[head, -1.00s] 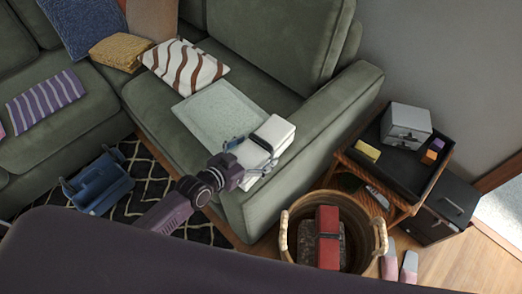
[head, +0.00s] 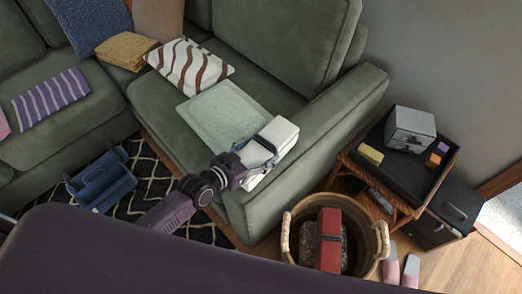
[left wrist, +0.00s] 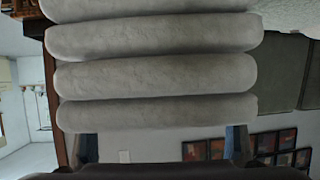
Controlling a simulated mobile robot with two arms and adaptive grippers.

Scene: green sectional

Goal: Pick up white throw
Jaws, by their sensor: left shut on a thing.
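The white throw (head: 281,131) is a folded block with a dark band across it. It is at the front right of the green sofa seat, beside the sofa's right arm. My left gripper (head: 262,153) is shut on its near part. In the left wrist view the throw's thick folds (left wrist: 155,80) look grey and fill the upper middle, with the blue fingers (left wrist: 160,143) showing low on both sides. Whether the throw still touches the seat is unclear. My right gripper is not in view.
The sofa arm (head: 320,140) rises on the right. A wicker basket (head: 377,240) with a red-topped stack stands in front, near a side table with a black tray (head: 435,173). A blue caddy (head: 100,180) sits on the rug.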

